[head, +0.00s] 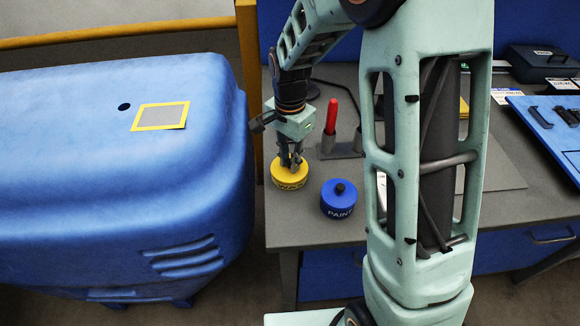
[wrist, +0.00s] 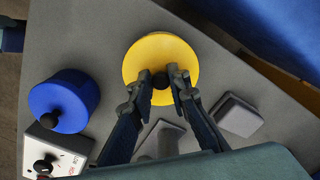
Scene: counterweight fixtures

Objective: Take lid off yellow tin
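The yellow tin (head: 290,178) stands upright near the left end of the grey bench, with dark lettering on its side. The wrist view shows its round yellow lid (wrist: 160,50) from above, with a small black knob (wrist: 160,80) in the middle. My gripper (head: 291,163) points down over the tin. In the wrist view its two fingertips (wrist: 161,77) are close together, one on each side of the knob, and appear to touch it. The lid sits on the tin; the seam between them is not clear.
A blue tin marked PAINT (head: 339,199) with a black knob stands close to the yellow one. A red handle (head: 331,115) rises behind. The grey bench (head: 320,233) is bare in front. A large blue casing (head: 100,180) lies left of it. A blue tray (head: 545,120) is at right.

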